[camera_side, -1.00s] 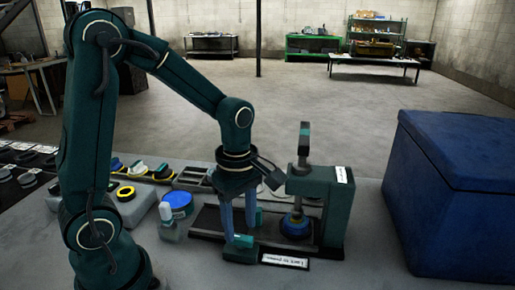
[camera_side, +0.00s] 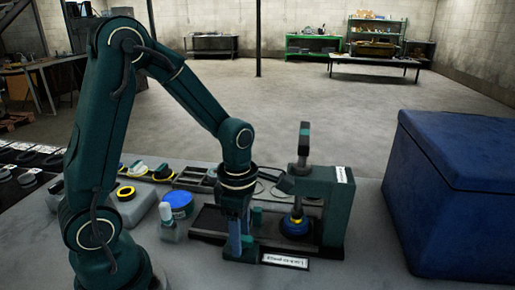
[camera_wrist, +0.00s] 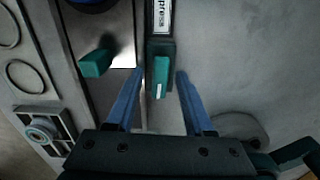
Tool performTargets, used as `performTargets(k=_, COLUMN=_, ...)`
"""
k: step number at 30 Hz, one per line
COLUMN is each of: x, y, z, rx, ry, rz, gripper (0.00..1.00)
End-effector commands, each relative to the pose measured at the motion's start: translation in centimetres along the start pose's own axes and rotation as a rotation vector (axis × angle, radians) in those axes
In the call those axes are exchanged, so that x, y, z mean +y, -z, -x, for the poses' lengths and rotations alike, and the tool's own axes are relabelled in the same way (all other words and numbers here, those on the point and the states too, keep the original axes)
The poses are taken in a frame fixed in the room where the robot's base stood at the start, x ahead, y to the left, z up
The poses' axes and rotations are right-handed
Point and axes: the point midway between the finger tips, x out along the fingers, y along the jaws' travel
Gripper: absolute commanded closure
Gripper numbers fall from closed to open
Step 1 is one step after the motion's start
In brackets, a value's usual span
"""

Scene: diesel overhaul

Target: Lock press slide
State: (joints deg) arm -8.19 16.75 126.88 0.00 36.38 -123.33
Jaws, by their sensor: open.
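The press (camera_side: 325,205) is a dark teal C-shaped frame with a ram on top. A blue and yellow part (camera_side: 295,222) sits low under it at the slide track (camera_side: 209,221). A teal slide knob (camera_wrist: 97,62) stands on the track, left of my gripper in the wrist view. A teal lock lever (camera_wrist: 161,88) lies on a dark block at the track's near edge. My gripper (camera_wrist: 160,72) is open, with one blue finger on each side of the lever and visible gaps. In the side view my gripper (camera_side: 240,248) points down at this block, partly hiding the lever.
A labelled plate (camera_side: 285,261) lies in front of the track. A blue-lidded jar (camera_side: 177,205) and a small bottle (camera_side: 167,222) stand left of it. A large blue chest (camera_side: 450,190) is at the right. Bench space between chest and press is clear.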

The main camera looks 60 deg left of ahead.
Motion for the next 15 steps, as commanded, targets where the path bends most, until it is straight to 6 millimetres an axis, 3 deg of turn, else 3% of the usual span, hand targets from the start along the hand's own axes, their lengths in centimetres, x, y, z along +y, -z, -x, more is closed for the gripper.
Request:
performTargets(k=3, x=0.00, y=0.00, z=0.01, rx=0.000, ry=0.000, rz=-0.001, gripper=0.51)
performTargets(k=7, x=0.01, y=0.00, z=0.02, rx=0.000, ry=0.000, rz=-0.001, gripper=1.00)
performTargets(k=15, x=0.00, y=-0.01, z=0.03, rx=0.000, ry=0.000, rz=-0.058, gripper=1.00)
